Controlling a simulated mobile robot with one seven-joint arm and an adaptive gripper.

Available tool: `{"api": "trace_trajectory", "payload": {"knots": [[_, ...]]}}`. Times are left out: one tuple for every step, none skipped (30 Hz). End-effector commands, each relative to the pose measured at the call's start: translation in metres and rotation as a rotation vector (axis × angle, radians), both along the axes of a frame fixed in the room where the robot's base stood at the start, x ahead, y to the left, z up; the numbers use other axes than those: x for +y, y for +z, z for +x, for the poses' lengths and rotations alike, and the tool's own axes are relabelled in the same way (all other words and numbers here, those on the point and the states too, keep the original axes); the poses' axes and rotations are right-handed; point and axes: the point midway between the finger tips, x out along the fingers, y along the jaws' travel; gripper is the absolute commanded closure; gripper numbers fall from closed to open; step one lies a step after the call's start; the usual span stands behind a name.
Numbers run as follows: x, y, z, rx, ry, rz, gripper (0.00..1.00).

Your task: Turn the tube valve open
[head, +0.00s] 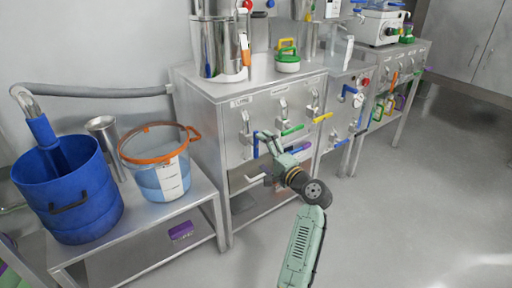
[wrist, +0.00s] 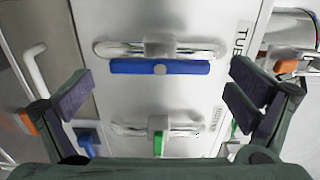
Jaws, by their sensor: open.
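The tube valve, on the cabinet front under a label reading TUBE (head: 241,101), has a blue lever handle (head: 256,148). In the wrist view the blue handle (wrist: 185,68) lies crosswise in front of a metal fitting, with part of a TUBE label (wrist: 240,40) to its right. My gripper (head: 268,156) is open and empty in front of the cabinet, near the blue handle. In the wrist view its two fingers (wrist: 160,92) stand wide to either side of the handle; no contact shows.
A green-handled valve (head: 292,130) and a yellow-handled valve (head: 323,118) sit to the right on the same panel. A blue bucket (head: 70,195) and an orange-rimmed bucket (head: 160,172) stand on a low table at left. The floor (head: 400,210) at right is clear.

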Motion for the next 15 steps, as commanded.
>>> {"api": "trace_trajectory", "payload": {"knots": [[-0.008, 0.0, -0.01, 0.0, -0.003, 0.0, 0.0], [-0.012, -0.001, -0.016, 0.001, -0.003, 0.001, 0.0], [-0.017, 0.0, -0.023, 0.0, -0.003, 0.0, 0.0], [-0.021, 0.0, -0.027, 0.0, -0.003, 0.0, 0.0], [-0.024, 0.0, -0.032, 0.0, -0.003, 0.0, 0.0], [-0.028, 0.0, -0.038, 0.0, -0.002, 0.0, 0.0], [-0.031, 0.0, -0.042, -0.001, -0.002, 0.001, 0.0], [-0.034, 0.0, -0.046, -0.001, -0.002, 0.001, 0.0], [-0.037, 0.0, -0.05, 0.0, -0.001, 0.0, 0.0], [-0.039, 0.0, -0.053, 0.0, -0.001, 0.0, 0.0], [-0.04, 0.0, -0.055, -0.001, -0.001, -0.001, 0.0], [-0.042, 0.001, -0.058, -0.001, 0.0, -0.001, 0.0], [-0.043, 0.001, -0.059, -0.001, 0.0, -0.001, 0.0], [-0.043, 0.001, -0.061, -0.001, 0.001, -0.001, 0.0], [-0.044, 0.001, -0.062, -0.001, 0.001, -0.001, 0.0]]}}
